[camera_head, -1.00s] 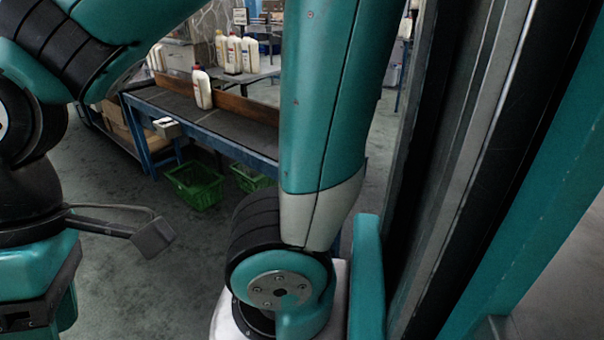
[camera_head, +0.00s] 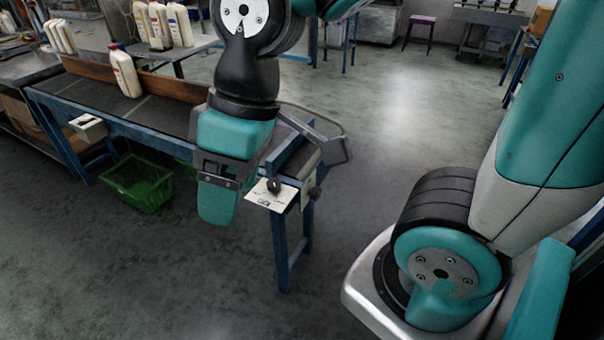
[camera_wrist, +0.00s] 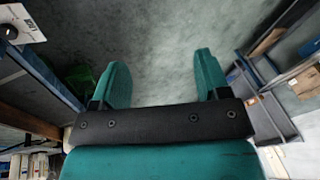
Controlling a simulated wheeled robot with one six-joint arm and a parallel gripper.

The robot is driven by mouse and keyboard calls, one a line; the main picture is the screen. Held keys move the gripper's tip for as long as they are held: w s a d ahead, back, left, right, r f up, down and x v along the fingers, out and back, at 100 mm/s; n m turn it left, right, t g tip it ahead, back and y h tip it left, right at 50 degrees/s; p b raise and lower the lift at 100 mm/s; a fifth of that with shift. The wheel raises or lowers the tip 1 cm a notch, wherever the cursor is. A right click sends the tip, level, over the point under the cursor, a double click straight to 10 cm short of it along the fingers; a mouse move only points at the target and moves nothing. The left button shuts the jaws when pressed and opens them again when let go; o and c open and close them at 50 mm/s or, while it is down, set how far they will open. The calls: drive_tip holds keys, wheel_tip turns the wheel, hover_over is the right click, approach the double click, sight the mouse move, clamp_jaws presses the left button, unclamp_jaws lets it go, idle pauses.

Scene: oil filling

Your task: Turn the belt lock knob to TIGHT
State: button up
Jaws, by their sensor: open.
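The belt lock knob (camera_head: 274,186) is a small dark knob on a white marked panel (camera_head: 262,199) at the near right end of the blue conveyor (camera_head: 150,130). The lettering is too small to read in the head view. In the wrist view a dark knob (camera_wrist: 10,32) on a white panel (camera_wrist: 27,22) shows at the top left, partly cut off. My gripper (camera_head: 218,208) hangs just left of the panel, apart from the knob. In the wrist view its two teal fingers (camera_wrist: 162,72) are wide apart with only floor between them.
A white bottle (camera_head: 125,72) stands on the belt, with several more on a table (camera_head: 165,52) behind. A white box (camera_head: 88,127) is on the conveyor's front side. A green crate (camera_head: 138,182) sits on the floor. Another dark knob (camera_head: 315,192) is at the conveyor's end.

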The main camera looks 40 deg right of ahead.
drive_tip(key=w+d+f+n+h+b, duration=0.1)
drive_tip(key=w+d+f, duration=0.2)
drive_tip(key=w+d, duration=0.35)
drive_tip(key=w+d+f+n+h+b, duration=0.1)
drive_tip(key=w+d+f, duration=0.25)
drive_tip(key=w, duration=0.65)
drive_tip(key=n+h+b, duration=0.2)
drive_tip(key=n, duration=0.1)
approach(273, 182)
wheel_tip(273, 182, down, 9)
drive_tip(key=shift+w+d+f, duration=0.1)
drive_tip(key=shift+d+f, duration=0.05)
drive_tip(key=shift+f, duration=0.05)
